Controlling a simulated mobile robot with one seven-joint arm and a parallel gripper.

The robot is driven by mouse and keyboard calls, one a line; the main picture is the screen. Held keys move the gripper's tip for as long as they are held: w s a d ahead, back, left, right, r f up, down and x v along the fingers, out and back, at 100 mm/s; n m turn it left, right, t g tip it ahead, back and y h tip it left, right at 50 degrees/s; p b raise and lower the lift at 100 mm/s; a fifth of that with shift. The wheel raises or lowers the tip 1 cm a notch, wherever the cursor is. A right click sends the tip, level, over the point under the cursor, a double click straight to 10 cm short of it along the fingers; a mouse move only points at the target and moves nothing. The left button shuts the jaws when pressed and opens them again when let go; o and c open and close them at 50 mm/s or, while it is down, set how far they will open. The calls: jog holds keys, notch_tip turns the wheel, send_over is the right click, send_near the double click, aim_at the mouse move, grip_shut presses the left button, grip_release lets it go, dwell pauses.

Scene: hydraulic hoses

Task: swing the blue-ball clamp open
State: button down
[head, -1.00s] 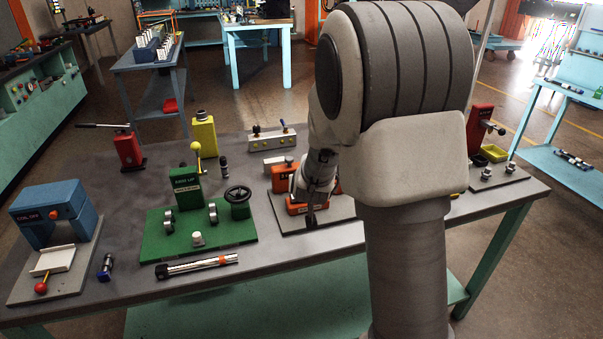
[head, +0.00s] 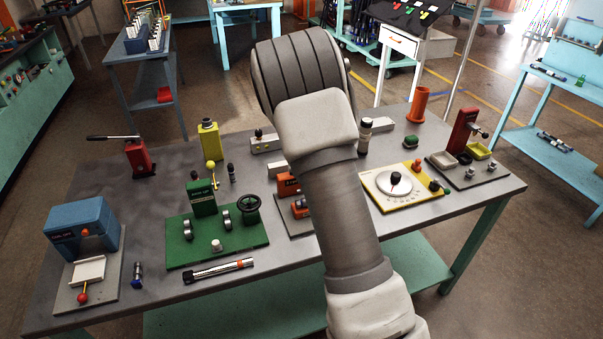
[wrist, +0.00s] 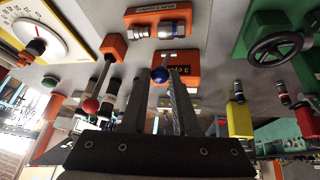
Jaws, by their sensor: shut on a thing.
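The blue ball (wrist: 159,75) of the clamp sits between the tips of my gripper (wrist: 157,83) in the wrist view, with a finger on each side, and the gripper is shut on it. Just beyond it is an orange block with a dark label plate (wrist: 178,60). A metal cylinder lies in an orange holder (wrist: 160,28) on the same grey base. In the head view the orange fixture (head: 288,185) shows only in part. My arm hides the rest of it, the blue ball and my gripper there.
A red-ball lever (wrist: 91,105) stands close beside my gripper. The green press with a handwheel (head: 250,204) is left of the orange fixture, and the yellow dial plate (head: 378,203) is right of it.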

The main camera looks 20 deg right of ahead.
jog(key=shift+w+r+g+p, duration=0.1)
jog(key=shift+w+g+p, duration=0.2)
jog(key=shift+g+p, duration=0.15)
jog(key=c, duration=0.7)
grip_release()
jog(key=shift+o, duration=0.2)
jog(key=v, duration=1.7)
jog(key=shift+r+b, duration=0.2)
jog(key=shift+b, duration=0.2)
jog(key=shift+s, duration=0.15)
